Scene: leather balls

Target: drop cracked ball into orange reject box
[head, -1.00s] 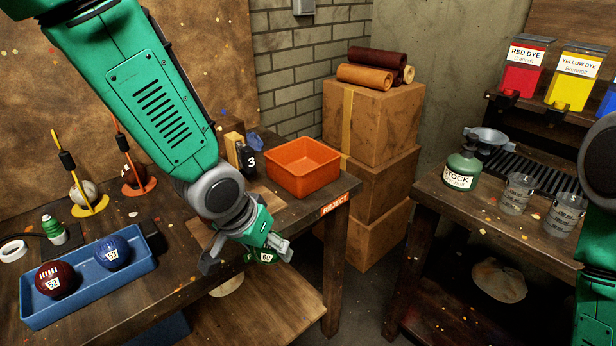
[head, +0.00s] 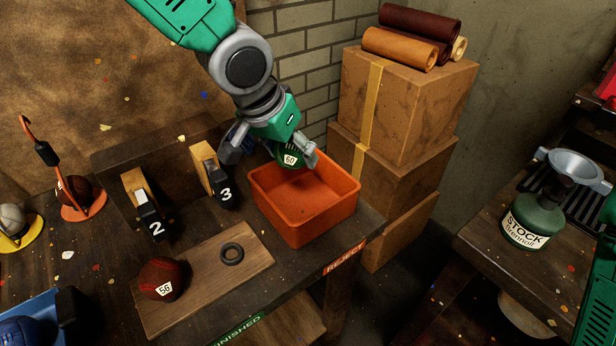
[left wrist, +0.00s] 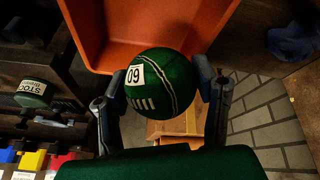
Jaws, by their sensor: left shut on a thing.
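The orange reject box (head: 262,203) stands at the table's right end, above a REJECT label. The gripper holds the ball above the box's back left part. The box also fills the top of the left wrist view (left wrist: 110,50). My right gripper is not in view.
A red ball (head: 160,279) labelled 56 and a black ring (head: 231,254) are on a wooden board (head: 200,290). Numbered stands 2 (head: 150,217) and 3 (head: 222,183) are left of the box. Stacked cardboard boxes (head: 415,110) stand right behind it.

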